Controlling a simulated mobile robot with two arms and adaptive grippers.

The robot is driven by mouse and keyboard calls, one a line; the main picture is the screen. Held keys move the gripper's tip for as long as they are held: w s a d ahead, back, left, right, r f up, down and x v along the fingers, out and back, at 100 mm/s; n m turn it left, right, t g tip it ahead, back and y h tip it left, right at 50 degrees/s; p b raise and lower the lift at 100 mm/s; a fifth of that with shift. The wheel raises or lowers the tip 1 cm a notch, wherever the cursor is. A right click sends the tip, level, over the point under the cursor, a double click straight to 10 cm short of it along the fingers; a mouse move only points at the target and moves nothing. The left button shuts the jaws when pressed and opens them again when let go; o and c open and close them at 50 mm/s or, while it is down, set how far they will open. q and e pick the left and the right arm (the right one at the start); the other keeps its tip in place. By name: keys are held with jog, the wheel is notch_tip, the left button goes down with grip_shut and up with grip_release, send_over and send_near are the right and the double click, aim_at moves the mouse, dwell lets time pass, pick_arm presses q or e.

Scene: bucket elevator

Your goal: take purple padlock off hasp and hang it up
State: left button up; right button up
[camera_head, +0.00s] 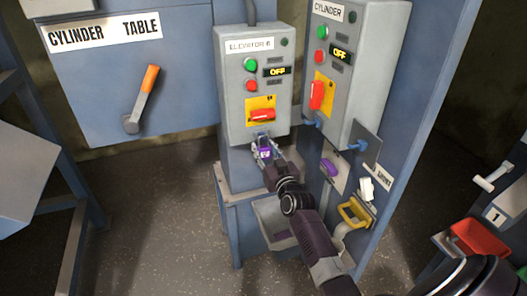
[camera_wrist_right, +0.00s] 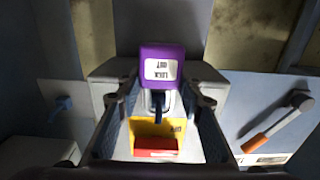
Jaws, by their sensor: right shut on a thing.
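The purple padlock (camera_head: 264,153) is at the bottom of the grey ELEVATOR B box (camera_head: 234,95), below its yellow plate and red switch handle (camera_head: 262,116). My right gripper (camera_head: 263,147) is shut on this padlock. In the right wrist view the padlock (camera_wrist_right: 163,55) shows a white lockout label and sits between the two fingers, with a dark shackle or hasp part (camera_wrist_right: 158,103) below it. I cannot tell whether the shackle is still through the hasp. Another purple item (camera_head: 330,167) hangs on a plate at the blue post's side. My left gripper is not in view.
The CYLINDER box (camera_head: 348,75) stands close on the right, with blue hasp parts (camera_head: 357,146). A white item (camera_head: 366,188) and a yellow handle-like item (camera_head: 355,212) are on the post. A grey bin (camera_head: 270,222) is below. The CYLINDER TABLE panel (camera_head: 185,90) is left.

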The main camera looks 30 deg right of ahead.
jog(key=c, duration=0.3)
jog(key=shift+r, duration=0.2)
jog(key=shift+r, duration=0.25)
jog(key=b+v, duration=0.2)
jog(key=v, duration=1.6)
jog(key=s+a+r+n+y, duration=0.1)
jog(key=s+a+y, duration=0.1)
jog(key=s+a, duration=0.5)
jog(key=s+a+r+n+y, duration=0.1)
jog(key=s+a+y, duration=0.1)
jog(key=s+a, duration=0.5)
jog(key=a, duration=0.5)
jog(key=shift+s+a+n+t, duration=0.25)
jog(key=shift+s+n+t, duration=0.05)
jog(key=shift+n, duration=0.1)
